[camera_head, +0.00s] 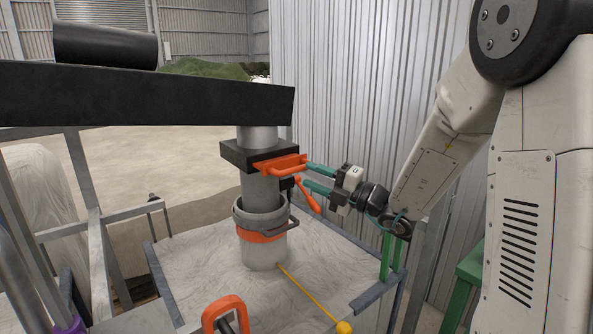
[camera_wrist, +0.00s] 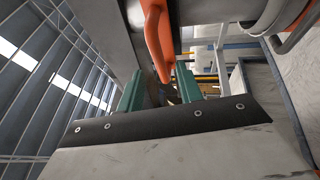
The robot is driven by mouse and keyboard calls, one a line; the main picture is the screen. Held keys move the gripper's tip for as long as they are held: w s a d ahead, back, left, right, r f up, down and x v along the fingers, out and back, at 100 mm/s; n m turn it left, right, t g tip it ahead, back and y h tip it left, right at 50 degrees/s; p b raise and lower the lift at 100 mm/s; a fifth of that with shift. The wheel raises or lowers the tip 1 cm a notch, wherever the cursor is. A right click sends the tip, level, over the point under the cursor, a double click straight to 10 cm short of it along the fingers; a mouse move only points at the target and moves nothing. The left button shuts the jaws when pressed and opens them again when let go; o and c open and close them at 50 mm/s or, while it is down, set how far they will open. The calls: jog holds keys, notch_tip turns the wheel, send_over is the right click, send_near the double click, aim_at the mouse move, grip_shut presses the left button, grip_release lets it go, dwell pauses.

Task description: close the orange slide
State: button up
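The orange slide (camera_head: 284,164) is a bright orange handle piece on the right side of a black block (camera_head: 238,156), which sits around the grey vertical pipe. My gripper (camera_head: 305,174) is just right of the slide, its two green fingers apart, reaching left toward it. In the wrist view, an orange bar (camera_wrist: 157,38) comes down from the top, and its lower end shows between the green fingers of my gripper (camera_wrist: 159,74). I cannot tell whether either finger touches it.
A grey clamp collar (camera_head: 262,212) with an orange band surrounds the pipe below. A white filled bag (camera_head: 205,275) lies under the pipe. A yellow rod with a ball end (camera_head: 343,327) and an orange handle (camera_head: 224,309) are in front.

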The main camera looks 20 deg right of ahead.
aim_at(296, 169)
jog(key=x, duration=0.5)
jog(key=shift+w+a, duration=0.15)
